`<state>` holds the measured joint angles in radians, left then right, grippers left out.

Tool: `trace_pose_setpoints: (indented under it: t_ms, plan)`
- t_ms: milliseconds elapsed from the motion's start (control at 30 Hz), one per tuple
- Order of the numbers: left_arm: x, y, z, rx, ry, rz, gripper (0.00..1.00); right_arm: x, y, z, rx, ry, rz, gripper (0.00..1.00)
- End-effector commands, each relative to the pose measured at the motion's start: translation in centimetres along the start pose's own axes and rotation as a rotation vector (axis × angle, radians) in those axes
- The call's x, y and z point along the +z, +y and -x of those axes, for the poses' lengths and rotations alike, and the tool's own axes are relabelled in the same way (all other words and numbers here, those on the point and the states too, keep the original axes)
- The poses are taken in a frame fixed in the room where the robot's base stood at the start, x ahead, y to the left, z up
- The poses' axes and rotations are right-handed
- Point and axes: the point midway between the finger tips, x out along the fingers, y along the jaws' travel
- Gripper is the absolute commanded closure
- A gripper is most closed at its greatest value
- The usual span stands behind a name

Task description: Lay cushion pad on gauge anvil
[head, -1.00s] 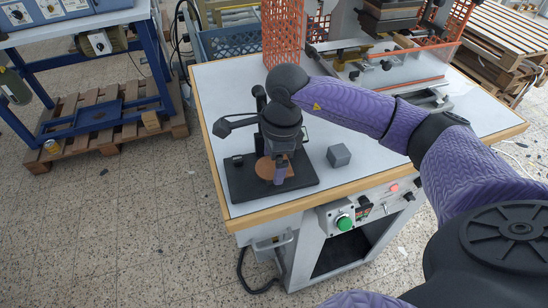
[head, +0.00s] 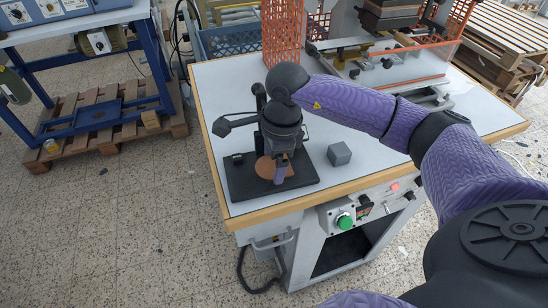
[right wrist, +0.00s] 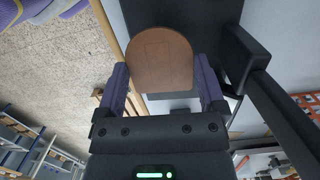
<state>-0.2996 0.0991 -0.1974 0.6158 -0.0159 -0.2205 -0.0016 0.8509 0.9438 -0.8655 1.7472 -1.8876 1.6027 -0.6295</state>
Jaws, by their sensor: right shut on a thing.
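My right gripper (head: 280,178) points down over the gauge and is shut on the pad's edges. The gauge's side lever (head: 236,124) sticks out to the left of my wrist. The anvil is hidden under the pad and gripper, and I cannot tell whether the pad touches it. My left gripper is not in view.
A grey cube (head: 339,154) stands on the white table (head: 225,85), right of the base plate. An orange mesh guard (head: 283,35) and a press stand at the back. The table's wooden front edge (head: 330,195) is close to the gauge.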

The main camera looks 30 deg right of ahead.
Motion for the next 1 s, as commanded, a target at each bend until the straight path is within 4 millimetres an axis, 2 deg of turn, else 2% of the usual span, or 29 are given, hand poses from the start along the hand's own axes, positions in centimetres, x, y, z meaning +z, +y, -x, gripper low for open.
trace_pose_setpoints:
  t_ms: [267, 300, 333, 567, 667, 767, 1000]
  plan:
    - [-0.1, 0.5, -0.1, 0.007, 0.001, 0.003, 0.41, 0.0, 0.0, -0.1, 0.001, 0.000, 0.000, 0.65]
    - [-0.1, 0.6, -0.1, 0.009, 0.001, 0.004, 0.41, 0.0, 0.0, -0.1, 0.001, 0.001, 0.000, 0.05]
    - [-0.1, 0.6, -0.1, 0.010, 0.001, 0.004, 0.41, 0.0, 0.0, -0.1, 0.001, 0.001, 0.000, 0.00]
    - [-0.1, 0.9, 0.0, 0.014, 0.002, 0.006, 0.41, 0.0, 0.0, 0.0, 0.001, 0.000, 0.000, 0.00]
    - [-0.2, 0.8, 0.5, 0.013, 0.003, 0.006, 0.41, 0.0, 0.0, 0.6, 0.000, 0.000, -0.001, 0.00]
    - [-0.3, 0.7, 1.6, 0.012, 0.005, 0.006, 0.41, 0.0, 0.0, 2.1, -0.001, 0.000, -0.003, 0.00]
    - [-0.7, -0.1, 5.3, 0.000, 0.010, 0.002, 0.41, -0.1, -0.1, 7.4, -0.006, -0.002, -0.012, 0.00]
